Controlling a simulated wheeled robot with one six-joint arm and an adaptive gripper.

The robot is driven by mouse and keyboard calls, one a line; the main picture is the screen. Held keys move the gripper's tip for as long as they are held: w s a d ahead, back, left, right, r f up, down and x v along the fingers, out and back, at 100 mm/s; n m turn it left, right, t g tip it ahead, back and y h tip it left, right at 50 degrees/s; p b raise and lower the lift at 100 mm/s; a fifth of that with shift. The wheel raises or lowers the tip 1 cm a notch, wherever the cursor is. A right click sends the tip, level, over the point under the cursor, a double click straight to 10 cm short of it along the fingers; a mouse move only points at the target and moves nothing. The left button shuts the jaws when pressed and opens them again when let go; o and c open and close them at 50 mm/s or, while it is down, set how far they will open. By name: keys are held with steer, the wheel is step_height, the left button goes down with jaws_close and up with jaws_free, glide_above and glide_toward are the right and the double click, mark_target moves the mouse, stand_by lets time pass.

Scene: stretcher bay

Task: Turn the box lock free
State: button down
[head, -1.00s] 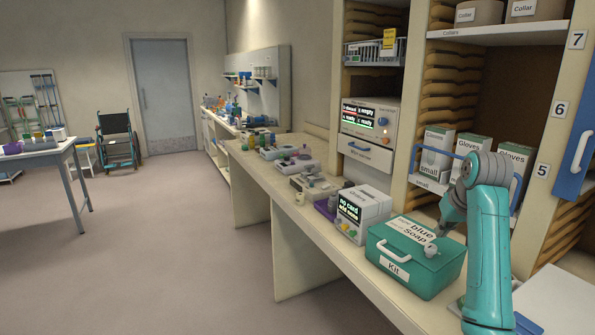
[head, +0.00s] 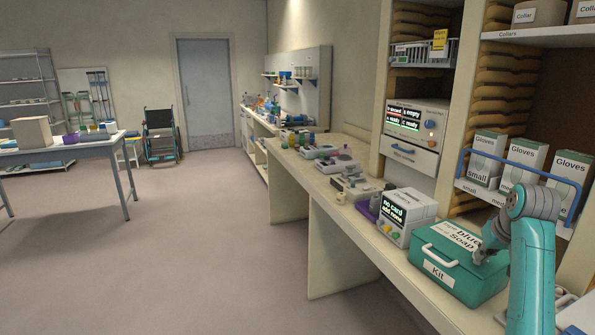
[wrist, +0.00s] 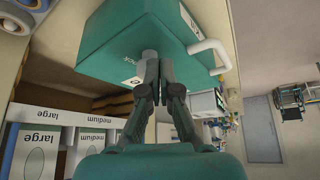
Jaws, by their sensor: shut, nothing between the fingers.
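The teal kit box (head: 472,286) stands shut on the counter, with a white handle and a Kit label on its front. Paper with "blue Soap" lettering (head: 455,240) lies on its lid. In the wrist view the box (wrist: 110,45) fills the top, with the white handle (wrist: 212,55) at right. A short grey knob (wrist: 149,56) stands out beside a partly covered label ending in "ck". My gripper (wrist: 160,68) is shut and empty, its fingertips at the knob; whether they touch is unclear. In the head view my arm hides the gripper's contact with the box.
A white card device (head: 408,217) stands just left of the box. Glove boxes (head: 525,160) sit on a shelf behind a blue rail, close to my arm. More small devices line the counter farther back. The floor (head: 220,250) at left is clear.

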steer(key=shift+f, duration=0.55)
steer(key=shift+w+d, duration=0.1)
stand_by(0.3)
steer(key=shift+s+d, duration=0.25)
steer(key=shift+d, duration=0.35)
steer(key=shift+d, duration=0.6)
steer(key=shift+s, duration=0.1)
stand_by(0.5)
steer(key=shift+s, duration=0.25)
step_height(320, 180, up, 6)
stand_by(0.5)
